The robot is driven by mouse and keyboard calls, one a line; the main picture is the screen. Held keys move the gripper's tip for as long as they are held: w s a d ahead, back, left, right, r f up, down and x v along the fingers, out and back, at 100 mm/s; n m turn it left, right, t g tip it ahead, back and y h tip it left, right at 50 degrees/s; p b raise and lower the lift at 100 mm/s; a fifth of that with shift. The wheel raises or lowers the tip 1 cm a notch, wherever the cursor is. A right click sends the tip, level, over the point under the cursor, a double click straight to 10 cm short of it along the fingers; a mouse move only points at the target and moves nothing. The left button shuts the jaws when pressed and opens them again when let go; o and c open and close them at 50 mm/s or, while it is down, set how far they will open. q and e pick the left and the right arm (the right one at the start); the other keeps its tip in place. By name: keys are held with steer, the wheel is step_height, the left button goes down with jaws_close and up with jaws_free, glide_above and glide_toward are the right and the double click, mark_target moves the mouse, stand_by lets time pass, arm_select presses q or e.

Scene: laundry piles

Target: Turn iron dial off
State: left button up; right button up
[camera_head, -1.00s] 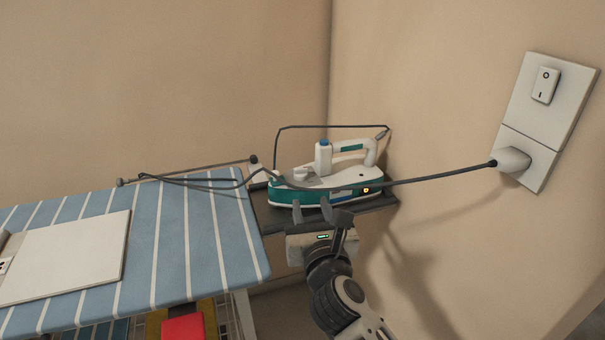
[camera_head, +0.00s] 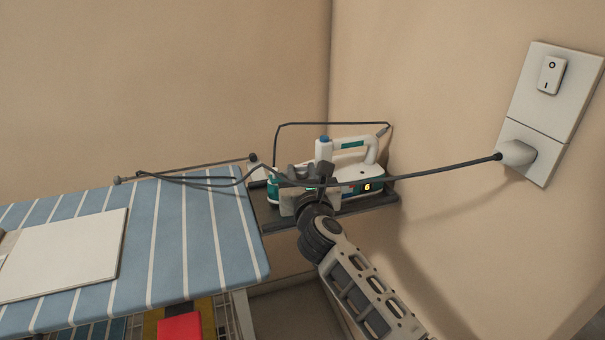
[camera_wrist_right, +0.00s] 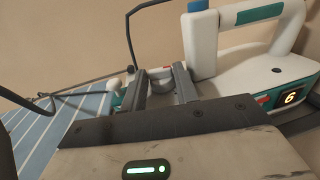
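The white and teal iron (camera_head: 345,172) stands on a dark rest at the ironing board's right end, and its small display (camera_wrist_right: 291,97) reads 6. Its round dial (camera_wrist_right: 161,80) shows in the right wrist view, on top of the body beside the blue-capped post. My right gripper (camera_head: 297,170) is at the iron and hides the dial in the head view. In the right wrist view its fingers (camera_wrist_right: 160,72) are apart, one on either side of the dial. Whether they touch it I cannot tell. My left gripper is not in view.
The iron's dark cord (camera_head: 430,177) runs across the iron and right arm to the wall plug (camera_head: 517,153), below a switch (camera_head: 550,75). The striped ironing board (camera_head: 200,225) holds a flat white panel (camera_head: 65,255). Walls stand close behind and right.

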steer(key=c, duration=0.4)
steer(key=shift+d+r+n+y+p, duration=0.1)
steer(key=shift+r+n+y+p, duration=0.25)
steer(key=shift+p, duration=0.55)
steer(key=shift+d+n+y+p, duration=0.1)
steer(key=shift+n+y+p, duration=0.25)
steer(key=shift+y+p, duration=0.35)
steer(key=shift+d+r+n+g+y+p, duration=0.1)
steer(key=shift+n+g+y+p, duration=0.4)
steer(key=shift+p, duration=0.6)
steer(key=shift+w+d+n+y+p, duration=0.1)
steer(key=shift+n+y+p, duration=0.2)
steer(key=shift+y+p, duration=0.3)
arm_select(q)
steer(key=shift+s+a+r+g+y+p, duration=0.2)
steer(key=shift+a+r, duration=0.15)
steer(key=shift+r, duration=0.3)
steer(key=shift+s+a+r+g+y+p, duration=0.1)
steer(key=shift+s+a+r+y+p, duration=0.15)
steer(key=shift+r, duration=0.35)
arm_select(e)
steer(key=shift+f+n+g+y, duration=0.25)
steer(key=shift+n+g+y, duration=0.2)
steer(key=shift+y, duration=0.25)
steer(key=shift+f+n+g+y, duration=0.25)
steer(key=shift+n+g+y, duration=0.15)
steer(key=shift+y, duration=0.25)
steer(key=o, duration=0.7)
steer(key=shift+d, duration=0.1)
